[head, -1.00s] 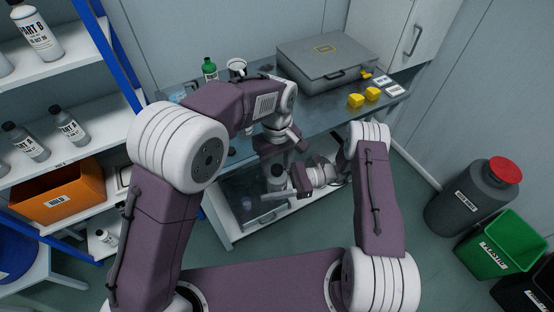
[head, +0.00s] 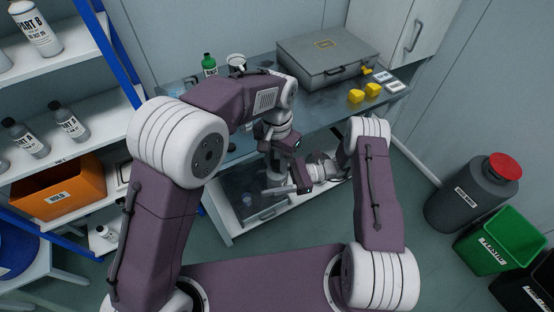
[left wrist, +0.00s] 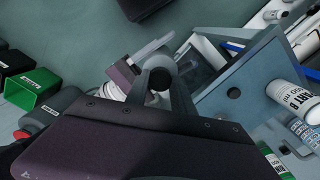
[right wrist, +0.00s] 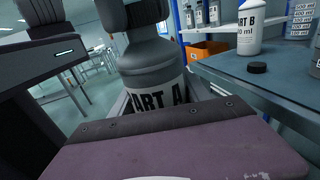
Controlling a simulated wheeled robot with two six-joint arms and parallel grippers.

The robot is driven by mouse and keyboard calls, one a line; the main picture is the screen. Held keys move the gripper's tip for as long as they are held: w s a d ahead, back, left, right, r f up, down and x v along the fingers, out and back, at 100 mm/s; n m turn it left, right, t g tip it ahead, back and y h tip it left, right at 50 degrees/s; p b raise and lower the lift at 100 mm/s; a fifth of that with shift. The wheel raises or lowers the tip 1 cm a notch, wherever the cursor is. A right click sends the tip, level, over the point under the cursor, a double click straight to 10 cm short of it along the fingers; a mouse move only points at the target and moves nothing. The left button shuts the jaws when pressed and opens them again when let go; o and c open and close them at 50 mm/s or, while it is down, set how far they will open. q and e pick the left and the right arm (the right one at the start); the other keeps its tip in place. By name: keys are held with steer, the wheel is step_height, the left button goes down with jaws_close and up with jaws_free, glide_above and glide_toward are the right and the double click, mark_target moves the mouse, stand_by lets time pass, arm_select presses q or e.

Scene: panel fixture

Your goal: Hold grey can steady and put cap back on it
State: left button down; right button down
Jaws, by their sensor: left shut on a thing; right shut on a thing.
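The grey can, labelled PART A, fills the middle of the right wrist view (right wrist: 152,62), upright. The right wrist view shows a dark grey piece (right wrist: 148,11) at the can's top. I cannot tell whether the cap is seated.
Bottle shelves (head: 75,155) are left, bins (head: 500,243) right.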

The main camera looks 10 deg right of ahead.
arm_select(q)
steer(key=m, duration=0.5)
steer(key=shift+m, duration=0.3)
steer(key=c, duration=1)
jaws_free()
step_height(320, 180, up, 12)
